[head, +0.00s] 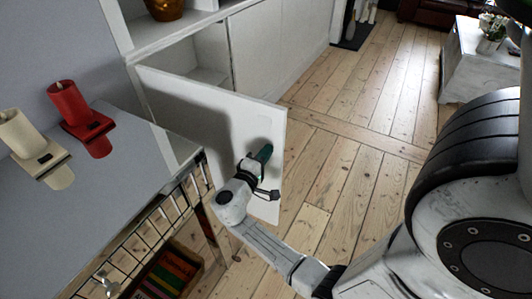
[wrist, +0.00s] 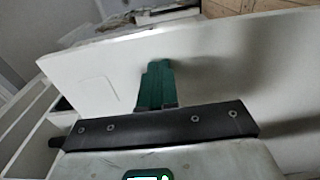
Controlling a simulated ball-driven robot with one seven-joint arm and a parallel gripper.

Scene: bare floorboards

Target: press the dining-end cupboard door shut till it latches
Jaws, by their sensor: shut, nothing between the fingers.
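The white cupboard door (head: 215,112) stands well open in the head view, swung out from the low white cupboard at its left hinge side. The cupboard's inside (head: 208,58) shows behind it. My gripper (head: 263,153) is shut and empty, with its green fingers at the outer face of the door near its free edge. In the wrist view the door (wrist: 95,75) fills the middle, and the green fingers (wrist: 155,80) point at its face. They look very close to it; I cannot tell whether they touch.
A grey-topped table with a metal frame (head: 165,150) stands close on the left, bearing a red candle holder (head: 75,108) and a cream one (head: 32,140). Bare floorboards (head: 350,110) lie open to the right. A white chest (head: 468,62) stands farther back.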

